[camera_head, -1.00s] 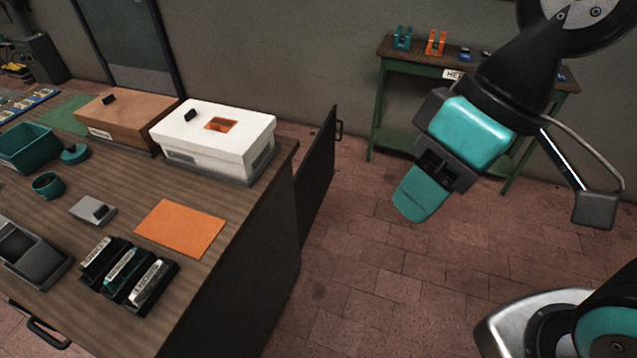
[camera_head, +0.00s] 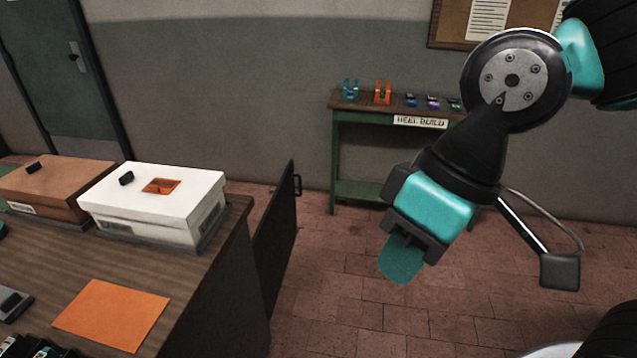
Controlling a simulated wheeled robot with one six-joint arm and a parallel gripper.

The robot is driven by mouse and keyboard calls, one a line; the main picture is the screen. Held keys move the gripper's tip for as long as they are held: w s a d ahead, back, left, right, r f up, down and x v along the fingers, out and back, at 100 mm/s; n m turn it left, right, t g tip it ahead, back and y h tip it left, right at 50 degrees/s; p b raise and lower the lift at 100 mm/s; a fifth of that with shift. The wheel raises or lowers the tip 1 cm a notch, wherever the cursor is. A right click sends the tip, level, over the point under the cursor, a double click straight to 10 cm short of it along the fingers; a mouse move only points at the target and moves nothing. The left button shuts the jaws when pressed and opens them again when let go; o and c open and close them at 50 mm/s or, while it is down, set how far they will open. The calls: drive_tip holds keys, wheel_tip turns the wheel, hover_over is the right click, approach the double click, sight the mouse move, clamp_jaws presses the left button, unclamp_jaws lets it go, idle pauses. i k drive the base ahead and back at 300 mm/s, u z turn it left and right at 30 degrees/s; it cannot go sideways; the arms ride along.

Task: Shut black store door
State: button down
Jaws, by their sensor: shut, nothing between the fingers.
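The black store door (camera_head: 275,240) stands open at the far right end of the wooden bench, swung out from the bench's side. Its dark handle (camera_head: 298,185) is at its outer edge, near the top. My gripper (camera_head: 402,262) hangs over the tiled floor to the right of the door, clear of it. Its teal fingers are shut together with nothing between them, pointing downward. The inside of the bench behind the door is hidden.
The wooden bench (camera_head: 195,270) carries a white box (camera_head: 155,200), a brown box (camera_head: 50,188) and an orange sheet (camera_head: 112,315). A green table (camera_head: 345,117) labelled heel build stands against the wall. Tiled floor (camera_head: 340,270) lies clear between door and table.

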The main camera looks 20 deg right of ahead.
sight(273, 239)
drive_tip(key=z, duration=0.55)
drive_tip(key=i, duration=0.7)
drive_tip(key=z, duration=0.55)
drive_tip(key=i, duration=0.7)
drive_tip(key=u, duration=0.7)
drive_tip(key=i, duration=0.8)
drive_tip(key=u, duration=0.75)
